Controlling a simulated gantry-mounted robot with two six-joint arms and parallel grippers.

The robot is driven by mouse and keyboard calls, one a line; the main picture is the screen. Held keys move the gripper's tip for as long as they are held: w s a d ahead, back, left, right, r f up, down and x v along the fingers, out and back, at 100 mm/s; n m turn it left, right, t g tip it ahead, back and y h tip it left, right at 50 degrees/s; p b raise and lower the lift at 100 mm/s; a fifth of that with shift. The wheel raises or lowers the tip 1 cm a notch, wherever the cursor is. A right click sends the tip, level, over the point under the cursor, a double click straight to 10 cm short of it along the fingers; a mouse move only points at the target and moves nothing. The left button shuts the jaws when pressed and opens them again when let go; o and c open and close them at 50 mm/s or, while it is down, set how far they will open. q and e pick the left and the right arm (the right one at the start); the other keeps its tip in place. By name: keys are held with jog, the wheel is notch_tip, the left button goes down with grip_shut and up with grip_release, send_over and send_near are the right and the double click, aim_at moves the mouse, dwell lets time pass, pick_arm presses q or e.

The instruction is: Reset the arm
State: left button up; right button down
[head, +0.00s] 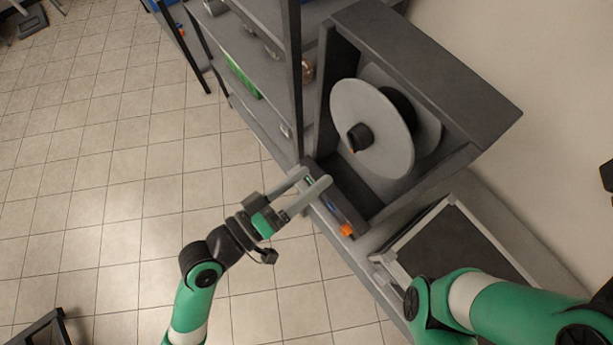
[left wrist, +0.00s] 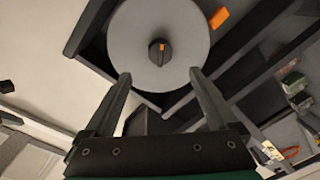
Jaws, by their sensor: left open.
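My left gripper (head: 312,184) is open, with its two grey fingers apart and nothing visible between them. It is at the front edge of a dark grey cabinet, below a large light-grey disc (head: 368,128) with a dark knob (head: 359,137). In the left wrist view the gripper (left wrist: 160,80) has its fingers pointing toward the disc (left wrist: 185,25), whose knob shows an orange mark. My right arm comes in at the lower right of the head view; its gripper is outside the picture.
The dark cabinet (head: 450,75) surrounds the disc. An orange piece (head: 346,230) sits on its lower front edge. A dark panel with a pale frame (head: 455,245) lies right of it. Shelves (head: 240,50) stand at the upper middle. The tiled floor (head: 110,180) at left is mostly clear.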

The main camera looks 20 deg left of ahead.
pick_arm(q)
jog(key=shift+r, duration=0.1)
dwell(0.3)
jog(key=w+a+r+m+t+h, duration=0.1)
jog(key=w+a+r+m+t, duration=0.15)
jog(key=r, duration=0.95)
jog(key=w+a+r+m+t, duration=0.1)
jog(key=w+r+t, duration=0.2)
jog(key=r, duration=1)
jog(key=s+a+r+t+y+p, duration=0.15)
jog(key=a+r+t+y, duration=0.3)
jog(key=r, duration=0.55)
jog(key=s+a+r+t+y, duration=0.3)
jog(key=a+r+y, duration=0.15)
jog(key=r, duration=0.55)
notch_tip(320, 180, up, 14)
jog(key=p, duration=1.3)
jog(key=shift+s+d+f+p, duration=0.15)
jog(key=shift+d+f+p, duration=0.05)
jog(key=shift+f+p, duration=0.1)
